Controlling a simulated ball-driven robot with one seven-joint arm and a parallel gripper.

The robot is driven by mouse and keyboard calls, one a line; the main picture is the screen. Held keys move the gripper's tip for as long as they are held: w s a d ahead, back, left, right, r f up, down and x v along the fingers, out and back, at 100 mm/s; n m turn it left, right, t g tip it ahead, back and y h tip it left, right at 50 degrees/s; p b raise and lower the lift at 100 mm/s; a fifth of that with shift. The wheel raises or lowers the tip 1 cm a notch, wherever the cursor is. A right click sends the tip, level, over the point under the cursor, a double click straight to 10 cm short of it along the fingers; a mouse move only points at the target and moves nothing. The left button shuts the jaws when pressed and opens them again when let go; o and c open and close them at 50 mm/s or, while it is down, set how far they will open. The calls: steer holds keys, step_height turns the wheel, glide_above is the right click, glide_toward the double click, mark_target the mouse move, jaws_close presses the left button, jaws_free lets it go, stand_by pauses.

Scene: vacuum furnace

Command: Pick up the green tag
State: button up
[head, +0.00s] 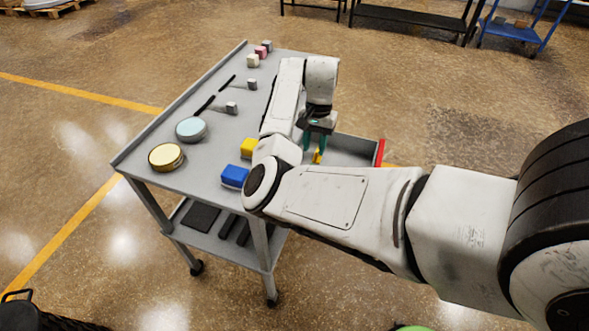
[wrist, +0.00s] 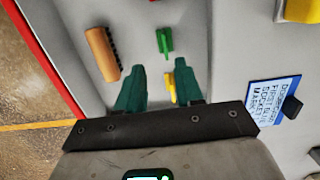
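The green tag (wrist: 164,42) lies flat on the grey cart top in the wrist view, a little beyond my fingertips and between their lines. My gripper (wrist: 160,68) is open, with two teal fingers spread apart and nothing held. A yellow tag-like piece (wrist: 171,86) lies nearer, between the fingers and close to the right one. In the head view my gripper (head: 315,142) points down over the right part of the cart, and the green tag cannot be made out there.
A wooden-backed brush (wrist: 102,52) lies left of the green tag. A printed blue-and-white card (wrist: 273,95) lies to the right. On the cart top (head: 222,168) are a blue block (head: 234,176), yellow block (head: 249,147), round tins (head: 166,156) and small blocks. A red strip (head: 380,152) marks one edge.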

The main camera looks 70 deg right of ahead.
steer(key=shift+w+f, duration=0.1)
steer(key=shift+w, duration=0.15)
steer(key=shift+w+a+f, duration=0.1)
steer(key=shift+f, duration=0.25)
steer(key=f, duration=0.4)
steer(key=shift+a+f, duration=0.15)
steer(key=shift+a, duration=0.1)
steer(key=shift+a+f+p, duration=0.15)
steer(key=shift+f+p, duration=0.3)
steer(key=shift+f, duration=2.3)
jaws_close()
